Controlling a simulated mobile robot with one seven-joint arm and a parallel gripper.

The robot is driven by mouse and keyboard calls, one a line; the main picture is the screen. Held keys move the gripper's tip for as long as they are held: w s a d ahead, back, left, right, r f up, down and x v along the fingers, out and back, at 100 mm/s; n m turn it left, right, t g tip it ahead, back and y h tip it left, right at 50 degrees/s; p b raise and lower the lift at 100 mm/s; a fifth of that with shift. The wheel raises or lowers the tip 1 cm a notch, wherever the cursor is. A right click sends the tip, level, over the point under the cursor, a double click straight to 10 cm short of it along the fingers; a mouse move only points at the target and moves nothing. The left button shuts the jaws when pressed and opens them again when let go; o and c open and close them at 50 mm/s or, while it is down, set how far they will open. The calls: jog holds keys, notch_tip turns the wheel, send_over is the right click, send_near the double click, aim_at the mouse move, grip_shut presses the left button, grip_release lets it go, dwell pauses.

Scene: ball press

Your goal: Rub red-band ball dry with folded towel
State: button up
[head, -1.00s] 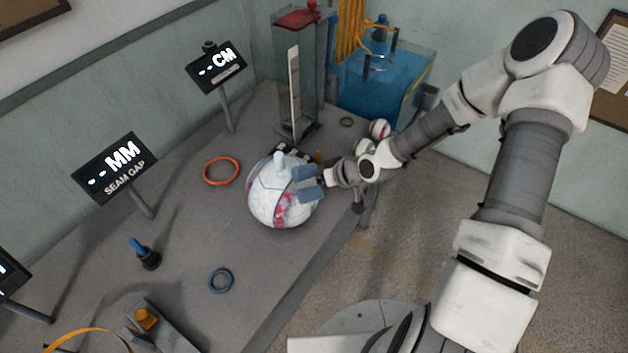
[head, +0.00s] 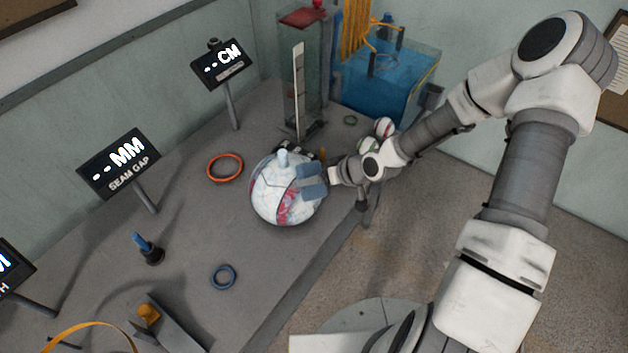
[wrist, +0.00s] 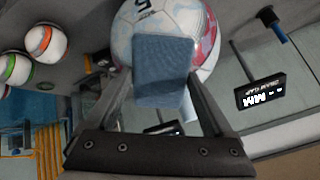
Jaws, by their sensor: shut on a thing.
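A large white ball (head: 268,203) with red-pink patches rests on the grey table in the head view. It also shows at the top of the wrist view (wrist: 205,35), where I cannot tell a clear band on it. A blue folded towel (wrist: 162,72) is held between the fingers of my gripper (wrist: 160,92). In the head view the towel (head: 313,191) lies against the upper right side of the large ball, seemingly touching it. My gripper (head: 325,180) is shut on the towel.
Smaller balls with a red-orange band (wrist: 45,42) and a green band (wrist: 14,68) stand behind my wrist. A water tank (head: 390,85) and a clear column (head: 303,80) stand at the back. An orange ring (head: 225,167) and blue ring (head: 223,277) lie on the table.

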jog(key=shift+w+d, duration=0.15)
jog(key=shift+w, duration=0.05)
jog(key=shift+s+a+b, duration=0.7)
jog(key=shift+s+a, duration=0.2)
jog(key=shift+s, duration=0.3)
jog(key=shift+w+d+p, duration=0.75)
jog(key=shift+w+d, duration=0.15)
jog(key=shift+w, duration=0.3)
jog(key=shift+s+a+b, duration=0.7)
jog(key=shift+s+a, duration=0.25)
jog(key=shift+s, duration=0.25)
dwell(1.2)
jog(key=p+v, duration=0.3)
jog(key=shift+d+r, duration=0.1)
jog(key=shift+r, duration=0.15)
jog(key=shift+p+v, duration=0.95)
jog(key=shift+v, duration=0.35)
jog(key=shift+d, duration=0.1)
